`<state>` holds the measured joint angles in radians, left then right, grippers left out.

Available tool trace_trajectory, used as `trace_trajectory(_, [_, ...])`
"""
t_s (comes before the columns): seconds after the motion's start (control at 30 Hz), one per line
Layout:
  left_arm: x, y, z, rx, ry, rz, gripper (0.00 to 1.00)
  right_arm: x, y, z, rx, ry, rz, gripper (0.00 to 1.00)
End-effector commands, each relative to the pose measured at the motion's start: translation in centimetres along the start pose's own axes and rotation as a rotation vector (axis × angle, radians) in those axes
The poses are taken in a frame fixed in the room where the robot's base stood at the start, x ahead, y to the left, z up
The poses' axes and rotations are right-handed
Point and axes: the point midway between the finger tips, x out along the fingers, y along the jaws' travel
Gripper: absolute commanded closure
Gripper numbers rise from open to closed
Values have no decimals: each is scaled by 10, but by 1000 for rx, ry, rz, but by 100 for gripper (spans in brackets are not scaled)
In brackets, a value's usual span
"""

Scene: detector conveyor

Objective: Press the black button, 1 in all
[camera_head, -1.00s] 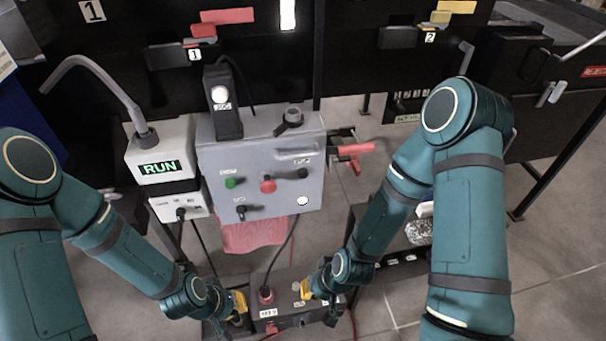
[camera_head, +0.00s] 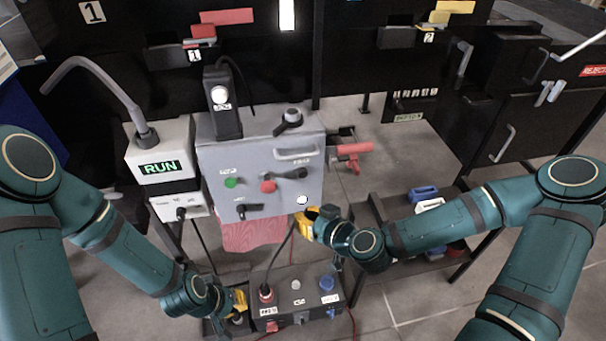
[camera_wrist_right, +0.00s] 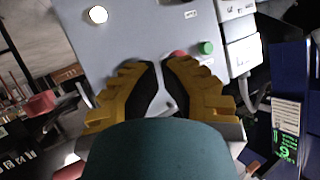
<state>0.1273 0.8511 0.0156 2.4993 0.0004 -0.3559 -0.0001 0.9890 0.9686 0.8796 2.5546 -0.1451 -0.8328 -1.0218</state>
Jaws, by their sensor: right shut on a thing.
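The grey control panel (camera_head: 225,155) faces me with a green button (camera_head: 230,183), a red button (camera_head: 268,186) and a dark control (camera_head: 301,173), probably the black button. A black switch (camera_head: 248,208) sits lower left. My right gripper (camera_head: 303,223) is at the panel's lower right, below a round white light (camera_head: 302,199). In the right wrist view its yellow fingers (camera_wrist_right: 160,66) are closed in front of the panel, hiding part of it; what they hold is unclear. My left gripper (camera_head: 239,304) is low, beside the lower box; its jaws are unclear.
A RUN display box (camera_head: 160,155) stands left of the panel. A red handle (camera_head: 353,150) juts out on the right. A cable hangs behind my right gripper.

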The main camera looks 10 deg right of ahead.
Motion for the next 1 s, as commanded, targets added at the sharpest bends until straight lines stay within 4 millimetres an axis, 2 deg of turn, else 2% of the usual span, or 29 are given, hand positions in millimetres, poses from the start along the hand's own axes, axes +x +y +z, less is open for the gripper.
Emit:
trace_trajectory(0.53, [-1,0,0,0,0,0,100,4,5,-6,-10,13,7,100])
trace_trajectory(1.0, [-4,2,0,0,-2,0,100,49,29,-32,-9,14,5,100])
